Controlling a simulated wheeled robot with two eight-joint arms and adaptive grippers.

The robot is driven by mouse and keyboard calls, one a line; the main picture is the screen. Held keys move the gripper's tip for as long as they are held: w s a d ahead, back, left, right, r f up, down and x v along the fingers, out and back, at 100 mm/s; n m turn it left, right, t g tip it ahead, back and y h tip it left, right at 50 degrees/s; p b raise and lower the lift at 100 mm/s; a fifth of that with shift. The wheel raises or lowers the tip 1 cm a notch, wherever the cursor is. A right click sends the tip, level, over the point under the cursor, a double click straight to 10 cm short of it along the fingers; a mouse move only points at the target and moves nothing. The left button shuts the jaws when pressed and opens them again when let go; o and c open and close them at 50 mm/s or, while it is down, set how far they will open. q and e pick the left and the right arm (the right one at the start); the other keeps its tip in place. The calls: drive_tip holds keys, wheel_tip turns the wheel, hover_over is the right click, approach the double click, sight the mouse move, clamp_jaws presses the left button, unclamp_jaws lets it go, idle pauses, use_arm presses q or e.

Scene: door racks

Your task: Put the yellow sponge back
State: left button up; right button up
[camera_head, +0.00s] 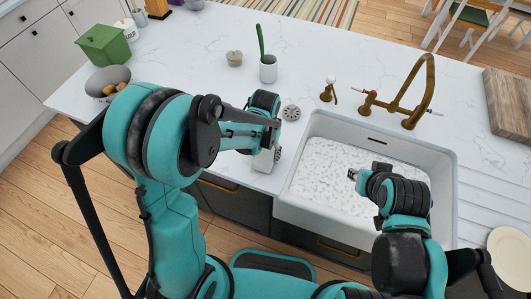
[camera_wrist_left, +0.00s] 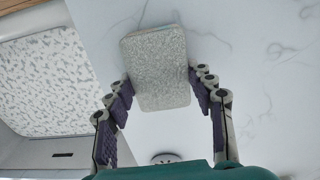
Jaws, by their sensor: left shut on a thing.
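The sponge (camera_wrist_left: 157,68) is a block with a speckled pale grey face and a thin tan edge, not clearly yellow here. My left gripper (camera_wrist_left: 160,88) has its fingers on both sides of it. In the head view the sponge (camera_head: 263,163) shows partly below my left gripper (camera_head: 268,152), near the counter's front edge, left of the sink. I cannot tell whether it touches the counter. My right gripper (camera_head: 366,173) is over the sink; its finger gap is unclear and it seems to hold nothing.
The counter (camera_head: 190,60) is mostly free.

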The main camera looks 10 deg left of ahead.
sight(265, 155)
use_arm(q)
drive_tip(key=shift+f, duration=0.1)
drive_tip(key=o, duration=1.6)
drive_tip(key=shift+c, duration=0.2)
drive_tip(key=shift+r, duration=0.4)
wheel_tip(265, 155, up, 12)
drive_tip(key=f+p, duration=0.1)
drive_tip(key=p, duration=0.2)
drive_tip(key=s+a+r+n+t, duration=0.1)
drive_tip(key=s+a+r+t, duration=0.6)
drive_tip(key=s, duration=0.4)
drive_tip(key=shift+a+r, duration=0.15)
drive_tip(key=shift+a, duration=0.6)
